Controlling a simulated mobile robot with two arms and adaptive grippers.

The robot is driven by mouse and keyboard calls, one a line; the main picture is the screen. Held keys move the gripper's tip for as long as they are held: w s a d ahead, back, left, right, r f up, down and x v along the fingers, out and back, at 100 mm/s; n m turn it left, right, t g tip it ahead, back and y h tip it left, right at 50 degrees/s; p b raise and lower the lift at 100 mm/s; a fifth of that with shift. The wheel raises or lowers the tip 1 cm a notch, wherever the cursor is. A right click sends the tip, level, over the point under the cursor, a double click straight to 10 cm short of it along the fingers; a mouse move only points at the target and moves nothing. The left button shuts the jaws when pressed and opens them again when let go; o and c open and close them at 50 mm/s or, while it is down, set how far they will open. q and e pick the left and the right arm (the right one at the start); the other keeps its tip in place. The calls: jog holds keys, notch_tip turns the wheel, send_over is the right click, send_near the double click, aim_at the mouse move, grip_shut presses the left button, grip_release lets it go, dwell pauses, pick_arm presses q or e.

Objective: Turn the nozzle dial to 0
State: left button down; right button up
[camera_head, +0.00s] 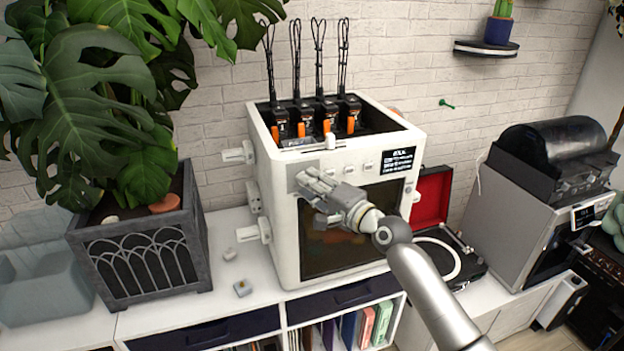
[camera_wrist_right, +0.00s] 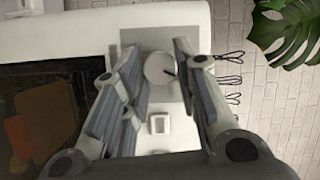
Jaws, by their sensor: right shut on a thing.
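The white 3D printer (camera_head: 285,200) stands on the cabinet, with a grey panel (camera_head: 297,170) at the upper left of its front. My right gripper (camera_head: 312,184) is at this panel and covers the dial in the head view. In the right wrist view the round white nozzle dial (camera_wrist_right: 160,68) sits between the two fingers of my right gripper (camera_wrist_right: 160,75), which is shut on it. A short dark pointer mark shows on the dial's right side in that view. No scale numbers can be read. My left gripper is not in view.
A small white switch (camera_wrist_right: 159,124) sits beside the dial. The printer has a dark display (camera_head: 397,160) and several tool heads with cables on top. A potted plant (camera_head: 150,250) stands at the left, and an open red-lined case (camera_head: 432,197) is at the right.

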jog(key=shift+r+n+g+h+p, duration=0.1)
jog(key=shift+n+g+h+p, duration=0.3)
jog(key=shift+n+p, duration=0.65)
jog(key=shift+n+g+h+p, duration=0.2)
jog(key=shift+n+h+p, duration=0.3)
jog(key=shift+n+p, duration=0.5)
jog(key=shift+n, duration=0.25)
jog(key=o, duration=1)
jog(key=shift+a, duration=0.1)
jog(key=shift+o, duration=0.2)
jog(key=v, duration=1.2)
